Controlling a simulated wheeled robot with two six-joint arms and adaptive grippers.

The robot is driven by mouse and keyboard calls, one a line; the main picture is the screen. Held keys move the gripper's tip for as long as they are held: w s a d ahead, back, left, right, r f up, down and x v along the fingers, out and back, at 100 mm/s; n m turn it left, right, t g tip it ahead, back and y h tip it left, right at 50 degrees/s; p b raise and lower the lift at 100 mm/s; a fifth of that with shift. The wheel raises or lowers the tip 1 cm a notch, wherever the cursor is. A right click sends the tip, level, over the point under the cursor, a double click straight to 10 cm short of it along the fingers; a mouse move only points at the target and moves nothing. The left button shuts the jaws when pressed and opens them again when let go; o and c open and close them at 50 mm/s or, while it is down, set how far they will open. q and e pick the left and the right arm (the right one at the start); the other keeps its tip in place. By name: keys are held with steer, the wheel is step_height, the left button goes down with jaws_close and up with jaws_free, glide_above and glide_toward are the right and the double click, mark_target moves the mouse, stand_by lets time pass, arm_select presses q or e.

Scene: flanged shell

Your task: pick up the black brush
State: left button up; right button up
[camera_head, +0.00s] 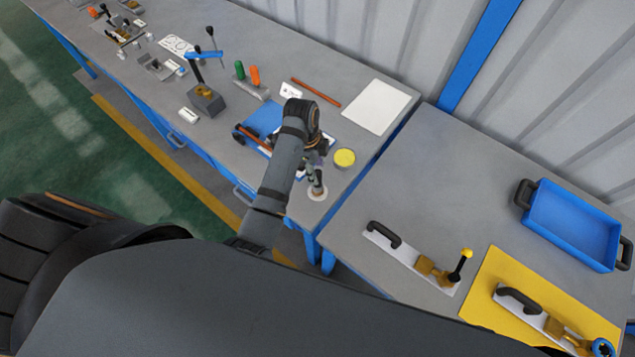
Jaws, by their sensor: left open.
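My left arm reaches up over the grey workbench (225,75) and bends down at the wrist. I cannot clearly make out a black brush. A dark-ended tool with a red-brown handle (254,139) lies on a blue mat (266,117), partly hidden behind my arm. My right gripper is not in view.
A yellow-topped round tin (344,158) stands right beside the gripper. A white sheet (376,107) and a red-brown rod (316,92) lie behind. The right table (440,180) holds a blue tray (572,224), a yellow mat (490,290) and black-handled tools (400,250).

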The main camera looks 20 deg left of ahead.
mark_target(321, 186)
arm_select(q)
steer(key=shift+f, duration=0.15)
steer(key=shift+d+f, duration=0.1)
steer(key=shift+f, duration=0.05)
steer(key=f, duration=0.1)
steer(key=f+p, duration=0.1)
steer(key=d+f+p, duration=0.1)
steer(key=shift+s+f, duration=0.3)
steer(key=shift+f, duration=0.65)
steer(key=c, duration=0.8)
jaws_close()
